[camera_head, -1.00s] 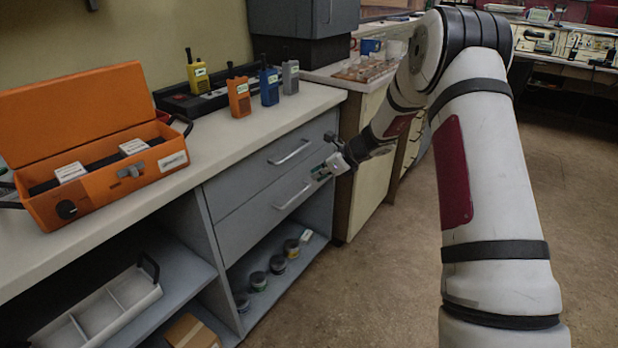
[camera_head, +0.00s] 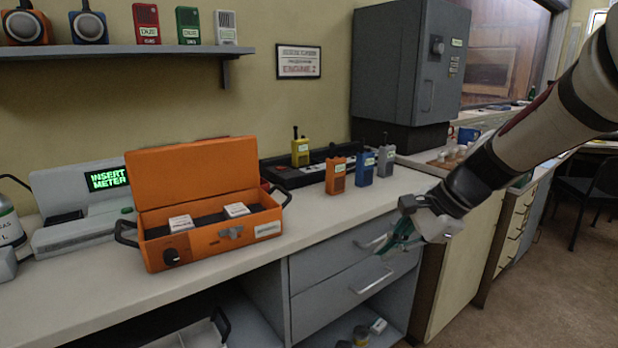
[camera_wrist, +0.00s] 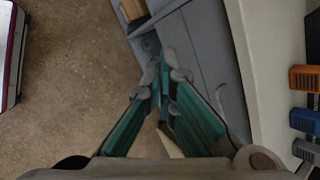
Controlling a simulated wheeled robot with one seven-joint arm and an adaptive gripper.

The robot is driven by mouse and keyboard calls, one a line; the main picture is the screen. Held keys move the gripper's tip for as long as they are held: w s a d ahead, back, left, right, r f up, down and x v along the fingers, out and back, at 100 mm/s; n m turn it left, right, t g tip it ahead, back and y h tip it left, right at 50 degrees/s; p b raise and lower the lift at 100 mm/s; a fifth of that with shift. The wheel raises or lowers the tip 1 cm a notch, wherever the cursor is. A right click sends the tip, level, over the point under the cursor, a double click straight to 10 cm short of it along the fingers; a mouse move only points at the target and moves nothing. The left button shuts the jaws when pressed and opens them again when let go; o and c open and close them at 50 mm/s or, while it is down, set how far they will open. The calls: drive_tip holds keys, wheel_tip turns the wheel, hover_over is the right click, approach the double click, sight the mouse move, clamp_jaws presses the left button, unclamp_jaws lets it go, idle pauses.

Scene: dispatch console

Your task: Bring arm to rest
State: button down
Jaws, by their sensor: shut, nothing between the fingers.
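My gripper (camera_head: 402,236) is in front of the counter's upper grey drawer, at the lower right of the head view. In the wrist view its fingers (camera_wrist: 166,80) meet at the tips, shut and empty. The fingers have green inner faces. My arm comes in from the right edge of the head view. The gripper looks apart from the drawers, though the exact gap cannot be told.
The counter (camera_head: 305,225) holds an open orange case (camera_head: 210,245), several radios, a charger rack (camera_head: 290,175) and a meter device (camera_head: 80,235). Two drawer handles (camera_head: 372,280) stick out near my gripper.

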drive_tip(key=s+r+n+g+h, duration=0.3)
drive_tip(key=s+n, duration=0.5)
drive_tip(key=s, duration=1.1)
drive_tip(key=s+d+f+n+h, duration=0.1)
drive_tip(key=s+d+n+h, duration=0.15)
drive_tip(key=s, duration=0.55)
drive_tip(key=s+d+n+h, duration=0.1)
drive_tip(key=s+d+n, duration=0.1)
drive_tip(key=s+n, duration=0.35)
wheel_tip(320, 180, up, 17)
drive_tip(key=s+m+t+p, duration=0.1)
drive_tip(key=t+p, duration=0.2)
drive_tip(key=p, duration=1.3)
drive_tip(key=shift+a+r+t+y, duration=0.15)
drive_tip(key=shift+a+t+y, duration=0.15)
drive_tip(key=shift+y, duration=0.05)
